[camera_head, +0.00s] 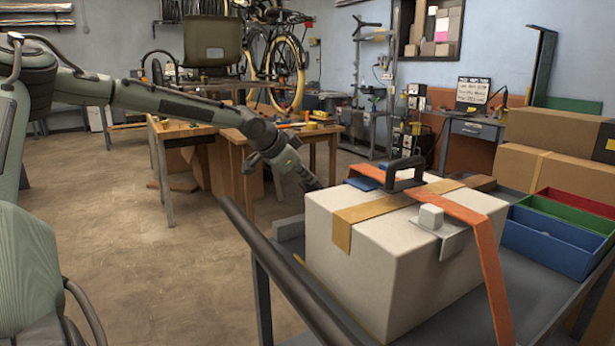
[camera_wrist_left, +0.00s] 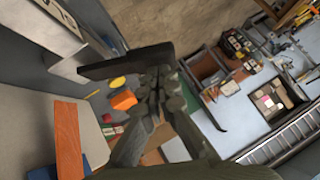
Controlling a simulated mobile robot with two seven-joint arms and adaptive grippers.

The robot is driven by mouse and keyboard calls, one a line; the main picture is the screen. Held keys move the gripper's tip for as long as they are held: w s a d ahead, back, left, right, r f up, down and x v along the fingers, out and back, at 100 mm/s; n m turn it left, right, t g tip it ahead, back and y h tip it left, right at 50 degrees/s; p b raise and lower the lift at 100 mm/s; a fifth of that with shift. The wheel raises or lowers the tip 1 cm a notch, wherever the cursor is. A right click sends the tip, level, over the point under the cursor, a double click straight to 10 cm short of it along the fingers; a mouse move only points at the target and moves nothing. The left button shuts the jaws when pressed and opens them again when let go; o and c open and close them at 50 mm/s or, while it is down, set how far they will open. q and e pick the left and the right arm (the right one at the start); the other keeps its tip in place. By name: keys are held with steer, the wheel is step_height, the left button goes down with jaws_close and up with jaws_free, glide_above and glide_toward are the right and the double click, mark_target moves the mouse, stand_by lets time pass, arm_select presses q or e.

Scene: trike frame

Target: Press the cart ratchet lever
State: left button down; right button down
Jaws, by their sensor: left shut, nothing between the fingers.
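A black lever-like handle (camera_head: 405,173) stands on top of a pale box (camera_head: 365,265), beside a blue pad (camera_head: 362,184) and on an orange strap (camera_head: 455,208). I take it for the ratchet lever. My left gripper (camera_head: 314,184) is low at the box's far left edge, apart from the handle; the box may hide its tips. The left wrist view shows its dark fingers (camera_wrist_left: 156,90) shut and empty. An orange strip (camera_wrist_left: 66,138) shows at the left there. A dark bar crosses near the fingers; I cannot tell what it is. My right gripper is out of view.
The box sits on a grey cart (camera_head: 500,300) with a dark handrail (camera_head: 285,275) on its left. Blue (camera_head: 548,243), green and red bins stand right of the box. Brown cartons (camera_head: 545,175) are behind. Open floor (camera_head: 170,270) lies left.

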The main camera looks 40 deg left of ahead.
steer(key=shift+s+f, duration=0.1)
